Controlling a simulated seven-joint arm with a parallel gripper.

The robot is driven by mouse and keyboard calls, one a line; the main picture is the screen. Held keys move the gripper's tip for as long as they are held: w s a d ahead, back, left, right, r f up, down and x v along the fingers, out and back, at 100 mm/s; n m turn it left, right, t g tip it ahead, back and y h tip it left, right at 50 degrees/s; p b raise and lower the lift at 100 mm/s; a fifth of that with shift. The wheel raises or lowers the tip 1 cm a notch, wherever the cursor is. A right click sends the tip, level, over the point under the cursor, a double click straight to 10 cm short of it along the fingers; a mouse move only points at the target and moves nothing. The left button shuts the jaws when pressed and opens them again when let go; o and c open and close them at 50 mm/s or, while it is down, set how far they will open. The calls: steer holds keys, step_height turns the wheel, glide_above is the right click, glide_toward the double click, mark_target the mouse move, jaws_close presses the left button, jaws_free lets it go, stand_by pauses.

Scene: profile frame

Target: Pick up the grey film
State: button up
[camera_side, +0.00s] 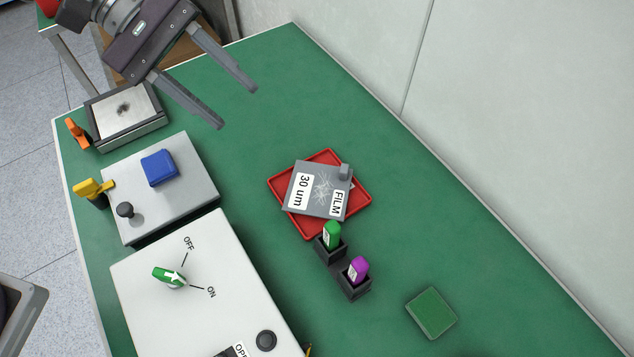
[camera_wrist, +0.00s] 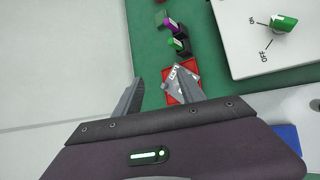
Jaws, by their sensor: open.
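The grey film (camera_side: 321,187) is a flat grey plate labelled "FILM" and "30 um", with a small raised block near one corner. It lies in a shallow red tray (camera_side: 310,233) on the green table, turned slightly relative to the tray. My gripper (camera_side: 238,108) is open and empty, high above the table at the upper left, well away from the film. In the wrist view the film (camera_wrist: 183,81) and red tray (camera_wrist: 192,68) show beyond my gripper (camera_wrist: 160,88), near the right finger, which partly covers them.
Two small black holders with a green piece (camera_side: 331,236) and a purple piece (camera_side: 357,270) stand just below the tray. A white panel with a green OFF/ON knob (camera_side: 170,276), a grey box with a blue block (camera_side: 159,168) and a framed plate (camera_side: 126,112) line the left. Upper-right table is clear.

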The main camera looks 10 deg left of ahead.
steer(key=w+d+f+n+h, duration=0.2)
steer(key=w+d+f+n, duration=0.1)
steer(key=f, duration=0.2)
steer(key=w+d+f+n+h, duration=0.1)
steer(key=w+d+f+n, duration=0.2)
steer(key=f, duration=0.3)
steer(key=n+t+h, duration=0.1)
steer(key=n, duration=0.4)
glide_toward(333, 174)
steer(key=d+r, duration=0.2)
steer(key=d, duration=0.1)
steer(key=shift+s+d+r, duration=0.15)
steer(key=shift+s+r, duration=0.05)
steer(key=shift+r, duration=0.1)
steer(key=x, duration=0.2)
steer(key=f+x, duration=0.1)
steer(key=x, duration=0.3)
steer(key=shift+w+f, duration=0.2)
steer(key=shift+f, duration=0.05)
steer(key=shift+d+f, duration=0.1)
steer(key=shift+d, duration=0.15)
jaws_close()
